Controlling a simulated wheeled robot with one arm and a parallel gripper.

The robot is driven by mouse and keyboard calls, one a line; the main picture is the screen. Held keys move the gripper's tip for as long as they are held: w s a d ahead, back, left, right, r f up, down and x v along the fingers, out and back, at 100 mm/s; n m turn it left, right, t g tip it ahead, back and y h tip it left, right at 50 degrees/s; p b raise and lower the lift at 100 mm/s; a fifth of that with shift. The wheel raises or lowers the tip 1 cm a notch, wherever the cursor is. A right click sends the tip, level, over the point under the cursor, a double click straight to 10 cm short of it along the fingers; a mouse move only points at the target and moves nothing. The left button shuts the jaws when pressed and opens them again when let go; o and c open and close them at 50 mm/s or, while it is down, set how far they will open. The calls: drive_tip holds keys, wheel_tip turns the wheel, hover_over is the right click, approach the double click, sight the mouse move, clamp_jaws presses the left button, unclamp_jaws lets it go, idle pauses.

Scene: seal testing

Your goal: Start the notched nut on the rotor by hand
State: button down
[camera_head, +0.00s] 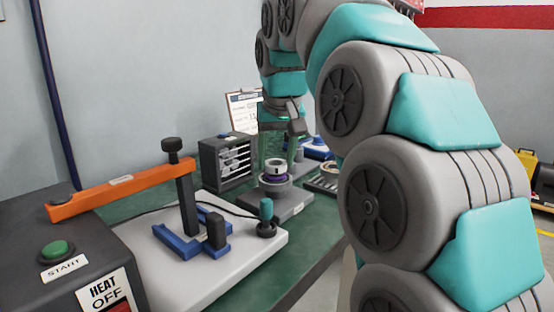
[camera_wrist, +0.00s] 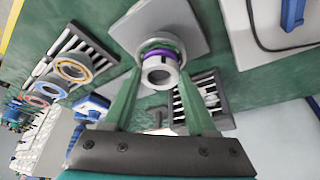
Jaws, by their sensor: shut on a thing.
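The notched nut (camera_head: 278,166), a pale metal ring with a dark notch, sits at the top of the rotor stack. It also shows end-on in the wrist view (camera_wrist: 160,73). A purple ring (camera_wrist: 160,53) lies just beneath it, and the grey round rotor housing (camera_head: 275,188) is below that. My gripper (camera_wrist: 160,78) has two green fingers, one on each side of the nut, and is shut on it. The nut looks in line with the rotor. Whether its thread has caught cannot be told.
The housing stands on a grey base plate (camera_head: 283,208) on the green bench. A grey drawer box (camera_head: 228,162) stands behind left. A white plate (camera_head: 185,275) with an orange lever press (camera_head: 122,187) is in front. A slotted rack with rings (camera_wrist: 75,68) lies nearby.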

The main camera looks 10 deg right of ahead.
drive_tip(key=shift+f+m+h, duration=0.2)
drive_tip(key=shift+m+h, duration=0.2)
drive_tip(key=shift+m, duration=0.5)
drive_tip(key=shift+a+m+g+h+b, duration=0.1)
drive_tip(key=shift+m+g+h+b, duration=0.25)
drive_tip(key=shift+m, duration=0.65)
drive_tip(key=shift+c, duration=0.6)
unclamp_jaws()
drive_tip(key=shift+r, duration=0.1)
drive_tip(key=shift+r+p, duration=1.65)
drive_tip(key=shift+r, duration=0.7)
